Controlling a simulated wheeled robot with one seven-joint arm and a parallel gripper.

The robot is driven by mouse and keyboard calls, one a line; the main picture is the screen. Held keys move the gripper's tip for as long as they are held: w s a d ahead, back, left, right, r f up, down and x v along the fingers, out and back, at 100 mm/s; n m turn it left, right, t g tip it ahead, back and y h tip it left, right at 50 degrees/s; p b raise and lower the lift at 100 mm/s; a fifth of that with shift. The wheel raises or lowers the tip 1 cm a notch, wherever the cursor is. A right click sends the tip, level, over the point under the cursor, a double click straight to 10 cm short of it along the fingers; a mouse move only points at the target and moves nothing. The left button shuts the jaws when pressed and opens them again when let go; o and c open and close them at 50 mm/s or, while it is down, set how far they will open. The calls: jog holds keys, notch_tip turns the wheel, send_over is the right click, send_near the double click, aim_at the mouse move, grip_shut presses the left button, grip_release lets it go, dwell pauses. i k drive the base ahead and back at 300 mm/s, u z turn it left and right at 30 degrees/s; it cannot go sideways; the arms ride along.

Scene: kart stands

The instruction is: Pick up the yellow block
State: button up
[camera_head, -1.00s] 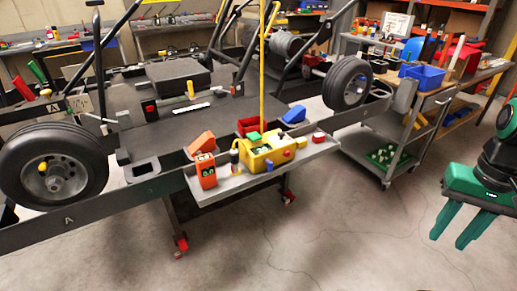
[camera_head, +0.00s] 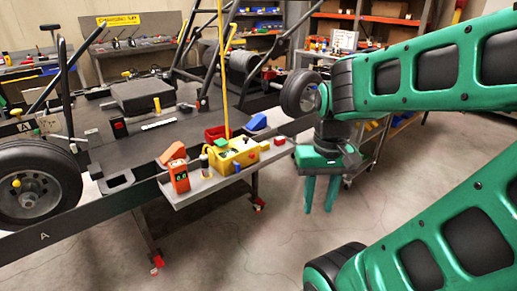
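The yellow block-like piece (camera_head: 243,158) sits on the grey shelf (camera_head: 205,187) along the near side of the kart stand. It looks like a bin with small green parts in or on it; I cannot make out a separate plain yellow block. My green gripper (camera_head: 320,207) hangs to the right of the shelf, in front of it, with both fingers pointing down. The fingers are apart with nothing between them.
An orange-red device (camera_head: 179,177) and a small bottle (camera_head: 204,160) stand left of the yellow piece. A red bin (camera_head: 214,134) and a blue wedge (camera_head: 257,122) lie behind it. A kart wheel (camera_head: 297,93) stands behind my arm.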

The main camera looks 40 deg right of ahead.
aim_at(264, 145)
jog(key=u, duration=0.1)
jog(key=i, duration=1)
jog(key=z, duration=0.1)
